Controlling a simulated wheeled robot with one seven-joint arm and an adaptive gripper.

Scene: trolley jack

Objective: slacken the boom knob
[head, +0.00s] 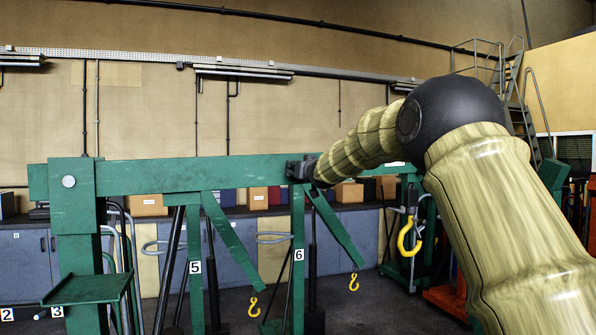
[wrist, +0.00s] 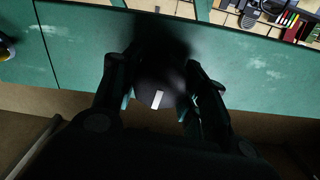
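The boom is a long green beam (head: 150,176) running level across the head view; its green face (wrist: 80,50) fills much of the wrist view. The boom knob (wrist: 160,85) is dark and round with a white mark, against the boom in the wrist view. My gripper (wrist: 158,68) has one dark finger on each side of the knob. Slivers of green show between fingers and knob, so the fingers look spread around it; contact is hard to make out in the shadow. In the head view my gripper (head: 301,169) is at the boom, and the knob is hidden there.
Green posts with number plates 5 (head: 195,267) and 6 (head: 299,255) stand below the boom. Blue cabinets (head: 350,228) with boxes line the back wall. A green plate (head: 88,290) juts out at the left.

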